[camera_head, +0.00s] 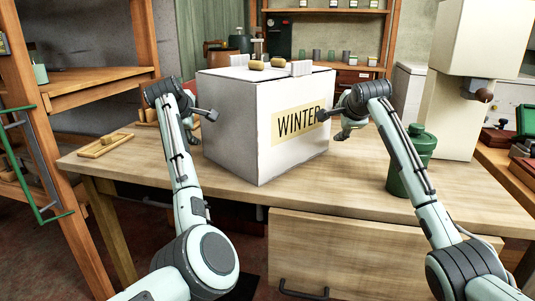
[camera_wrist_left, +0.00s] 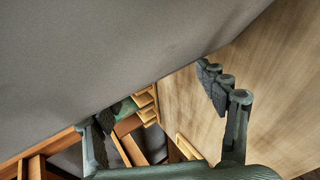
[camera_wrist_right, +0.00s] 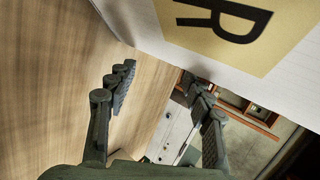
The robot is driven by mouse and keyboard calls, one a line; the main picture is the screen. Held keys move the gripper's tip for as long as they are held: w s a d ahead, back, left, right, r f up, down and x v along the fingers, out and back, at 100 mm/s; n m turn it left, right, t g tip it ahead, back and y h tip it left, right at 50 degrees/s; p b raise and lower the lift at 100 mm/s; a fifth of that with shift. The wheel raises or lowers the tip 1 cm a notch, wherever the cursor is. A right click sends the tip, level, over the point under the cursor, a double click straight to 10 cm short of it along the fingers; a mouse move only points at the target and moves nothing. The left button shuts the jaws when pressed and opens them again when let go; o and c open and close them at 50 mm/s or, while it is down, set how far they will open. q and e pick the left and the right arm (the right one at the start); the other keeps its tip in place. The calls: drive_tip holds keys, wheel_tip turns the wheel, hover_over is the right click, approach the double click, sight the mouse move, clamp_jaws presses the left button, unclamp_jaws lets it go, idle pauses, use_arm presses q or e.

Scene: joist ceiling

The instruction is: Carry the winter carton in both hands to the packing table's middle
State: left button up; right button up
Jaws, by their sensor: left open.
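The winter carton (camera_head: 238,123) is a large white box with a yellow label reading WINTER. It appears to rest upright on the wooden packing table (camera_head: 350,185), left of the table's middle. My left gripper (camera_head: 204,116) is beside the carton's left side. In the left wrist view its fingers are spread with nothing between them, and the carton's grey-looking wall (camera_wrist_left: 100,60) fills the upper left. My right gripper (camera_head: 334,124) is at the carton's right edge, by the label's end. In the right wrist view its fingers are spread and empty below the carton's labelled face (camera_wrist_right: 160,30). Contact is unclear.
A green lidded canister (camera_head: 412,165) stands on the table right of my right gripper. A small wooden tray (camera_head: 105,145) lies at the table's left end. Small yellowish items (camera_head: 257,65) and white blocks show at the carton's top. A wooden shelf (camera_head: 100,90) stands left.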

use_arm(q)
drive_tip(key=shift+a, duration=0.15)
use_arm(e)
drive_tip(key=o, duration=0.5)
drive_tip(key=shift+d, duration=0.15)
use_arm(q)
drive_tip(key=v, duration=1.2)
use_arm(e)
drive_tip(key=v, duration=1.2)
